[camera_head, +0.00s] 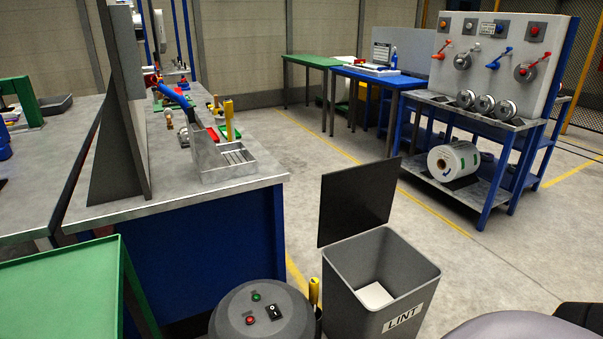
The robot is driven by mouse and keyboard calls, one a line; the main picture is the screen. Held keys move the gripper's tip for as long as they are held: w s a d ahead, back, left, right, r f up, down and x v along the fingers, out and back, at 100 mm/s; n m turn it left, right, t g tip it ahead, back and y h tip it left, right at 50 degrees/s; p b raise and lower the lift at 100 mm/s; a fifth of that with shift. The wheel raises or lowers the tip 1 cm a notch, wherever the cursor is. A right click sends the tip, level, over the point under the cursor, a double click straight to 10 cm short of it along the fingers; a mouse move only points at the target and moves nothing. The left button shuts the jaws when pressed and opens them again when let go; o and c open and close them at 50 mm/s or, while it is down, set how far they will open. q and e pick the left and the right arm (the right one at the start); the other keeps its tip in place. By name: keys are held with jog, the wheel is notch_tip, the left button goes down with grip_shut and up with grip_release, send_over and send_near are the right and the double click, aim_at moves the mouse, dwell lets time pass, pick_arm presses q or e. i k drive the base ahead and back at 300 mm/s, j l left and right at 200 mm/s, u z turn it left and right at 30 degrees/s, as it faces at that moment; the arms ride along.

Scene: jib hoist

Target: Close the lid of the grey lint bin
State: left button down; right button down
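The grey lint bin (345,300) stands on the floor at the lower middle of the view, with a white label reading LINT on its front. Its dark lid (357,200) is open and stands up, slightly tilted, at the bin's back left edge. A white piece (374,295) lies inside the bin. Neither of my grippers is in view. The bin's bottom is cut off by the picture's lower edge.
A round grey machine (262,312) with buttons and a yellow-handled item (314,292) stand close left of the bin. A workbench (220,190) is behind them. A blue-framed rack (487,200) stands at the right. The floor (300,150) behind the lid is clear.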

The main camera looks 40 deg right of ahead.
aim_at(356, 201)
jog(key=l+z, duration=0.1)
jog(key=z, duration=1.9)
jog(key=i+l+z, duration=0.1)
jog(key=l, duration=0.35)
jog(key=i+l, duration=0.1)
jog(key=l, duration=0.3)
jog(key=i+l+z, duration=0.1)
jog(key=i+l, duration=0.15)
jog(key=l, duration=0.15)
jog(key=i+l+z, duration=0.1)
jog(key=i+l, duration=0.15)
jog(key=i+l+z, duration=0.25)
jog(key=i, duration=0.2)
jog(key=i+l+z, duration=0.2)
jog(key=i, duration=0.3)
jog(key=i+z, duration=0.1)
jog(key=i, duration=1.1)
jog(key=i+u, duration=0.4)
jog(key=i+l+u, duration=0.1)
jog(key=i+u, duration=0.3)
jog(key=i+j+u, duration=0.1)
jog(key=i+u, duration=0.45)
jog(key=u, duration=0.15)
jog(key=i+l+u, duration=0.1)
jog(key=i+u, duration=0.2)
